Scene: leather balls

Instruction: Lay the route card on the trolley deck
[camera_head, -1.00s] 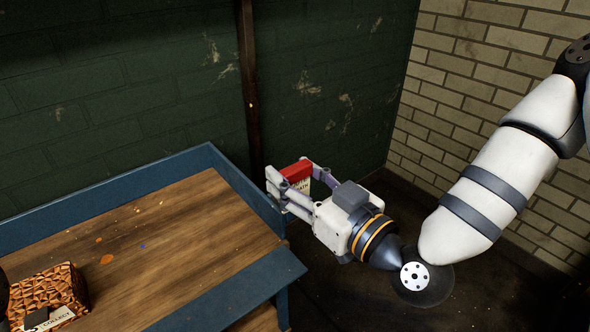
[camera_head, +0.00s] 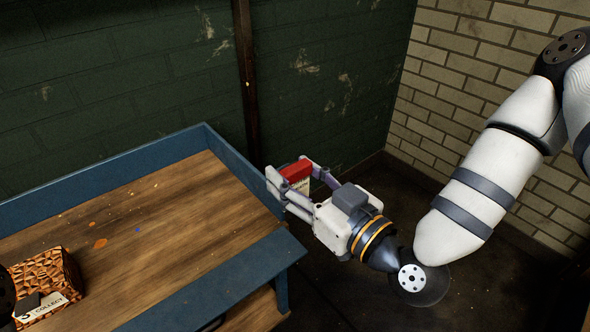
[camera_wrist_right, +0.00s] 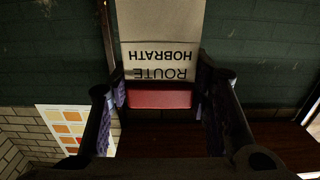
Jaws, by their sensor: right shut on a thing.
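My right gripper (camera_head: 290,176) is shut on the route card (camera_head: 297,170), whose red end shows between the fingers beside the bench's right end. In the right wrist view the card (camera_wrist_right: 160,35) is pale with the printed words ROUTE HOBRATH upside down, and its red band (camera_wrist_right: 160,99) lies between the fingers (camera_wrist_right: 160,90). My left gripper cannot be made out.
A wooden bench with a blue rim (camera_head: 240,262) fills the lower left. A woven basket (camera_head: 58,275) with a card reading COLLECT (camera_head: 48,306) stands on it. A green wall and a pale brick wall (camera_head: 455,75) close the corner. A coloured chart (camera_wrist_right: 66,124) hangs on brick.

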